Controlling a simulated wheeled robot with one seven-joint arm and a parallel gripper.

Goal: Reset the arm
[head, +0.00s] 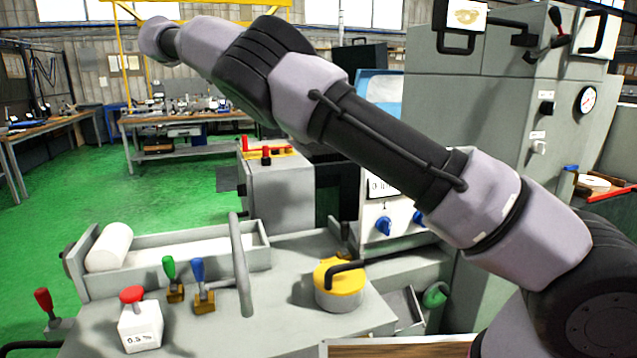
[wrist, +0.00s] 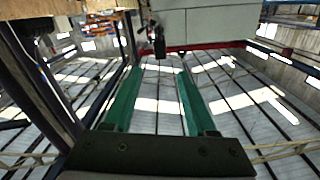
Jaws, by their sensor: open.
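My arm (head: 385,142) crosses the head view from the lower right to the upper left, raised above the grey cylindrical grinder (head: 285,285). Its far end (head: 158,40) is at the upper left, and no gripper fingers can be made out there. In the wrist view my gripper (wrist: 157,78) shows two green fingers standing well apart, with nothing between them. It is open and empty. Behind the fingers are roof beams and bright skylights, so the wrist camera looks toward the roof.
The grinder carries a red-knobbed block (head: 140,322), green (head: 169,268) and blue levers, and a yellow-topped cylinder (head: 338,288). A tall grey cabinet (head: 490,130) stands behind the arm on the right. Workbenches (head: 180,122) stand at the back left. Green floor (head: 140,185) is clear at left.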

